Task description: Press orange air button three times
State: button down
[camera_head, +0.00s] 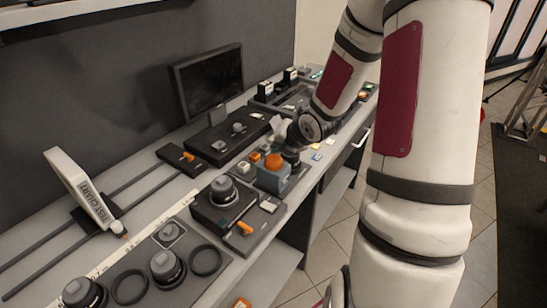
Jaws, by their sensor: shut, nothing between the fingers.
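The orange button (274,161) is a round dome on top of a small blue-grey box (270,179) on the bench, in the middle of the head view. My gripper (291,155) is dark and small in this view. It is shut and empty, just to the right of and behind the orange button. I cannot tell whether it touches the button or the box. Part of the gripper is hidden by my own wrist.
A tray with a dark knob (223,189) and an orange-handled lever (245,228) stands in front. A monitor (208,78) stands behind. A tilted white sign (84,193) and round dark holders are at left. The bench top is crowded.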

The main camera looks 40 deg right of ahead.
aim_at(276, 156)
jog(key=shift+f, duration=0.35)
jog(key=shift+f+b, duration=0.8)
jog(key=shift+b, duration=0.05)
dwell(0.9)
dwell(0.3)
jog(key=shift+r+p, duration=0.9)
jog(key=shift+r, duration=0.35)
jog(key=shift+r+p, duration=1.8)
jog(key=shift+r, duration=0.7)
